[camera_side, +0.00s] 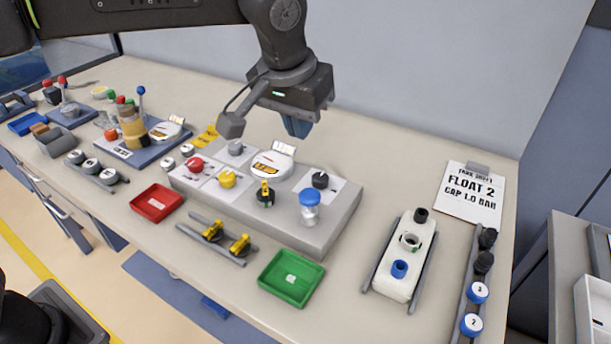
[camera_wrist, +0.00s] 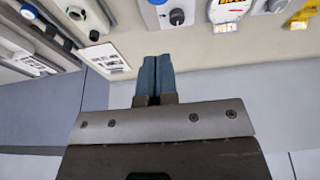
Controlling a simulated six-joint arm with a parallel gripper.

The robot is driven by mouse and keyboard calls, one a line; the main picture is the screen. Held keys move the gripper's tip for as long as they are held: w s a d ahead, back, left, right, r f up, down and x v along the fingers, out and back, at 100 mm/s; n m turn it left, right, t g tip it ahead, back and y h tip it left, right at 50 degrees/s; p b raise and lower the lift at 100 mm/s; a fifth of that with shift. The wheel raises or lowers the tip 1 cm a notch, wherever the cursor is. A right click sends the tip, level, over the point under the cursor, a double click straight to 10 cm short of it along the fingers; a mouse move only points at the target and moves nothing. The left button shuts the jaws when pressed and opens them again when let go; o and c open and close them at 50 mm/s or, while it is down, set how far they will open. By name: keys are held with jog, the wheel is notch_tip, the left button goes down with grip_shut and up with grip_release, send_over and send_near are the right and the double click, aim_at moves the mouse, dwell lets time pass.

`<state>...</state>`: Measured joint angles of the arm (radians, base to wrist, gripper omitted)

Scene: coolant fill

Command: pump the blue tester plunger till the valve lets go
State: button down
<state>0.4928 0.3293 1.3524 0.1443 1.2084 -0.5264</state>
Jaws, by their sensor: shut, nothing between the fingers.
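Two blue-topped parts show in the side view, and I cannot tell for sure which is the tester plunger. One is a blue-knobbed upright rod (camera_side: 141,92) on the blue tester base (camera_side: 148,155), beside a tan cylinder (camera_side: 131,128) and a round gauge (camera_side: 166,130). The other is a blue cap on a clear body (camera_side: 310,200) on the grey panel (camera_side: 318,240). My gripper (camera_side: 297,130) is shut and empty, above and behind the panel, apart from both. Its closed blue fingers also show in the wrist view (camera_wrist: 155,75). The gauge needles are too small to read.
The panel carries a gauge (camera_side: 272,165) and red (camera_side: 194,165), yellow (camera_side: 228,179) and black (camera_side: 320,180) knobs. Red (camera_side: 157,203) and green (camera_side: 291,279) trays lie in front. A white tank (camera_side: 405,260) and a task sheet (camera_side: 471,195) reading "FLOAT 2, CAP 1.0 BAR" stand right.

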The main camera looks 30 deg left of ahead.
aim_at(309, 195)
jog(key=x, duration=0.8)
jog(key=s+x, duration=0.1)
jog(key=x, duration=0.4)
jog(key=shift+f, duration=0.6)
jog(key=shift+f, duration=1.5)
jog(key=shift+r, duration=0.5)
jog(key=w+v, duration=0.1)
jog(key=v, duration=1.2)
jog(key=shift+r, duration=0.3)
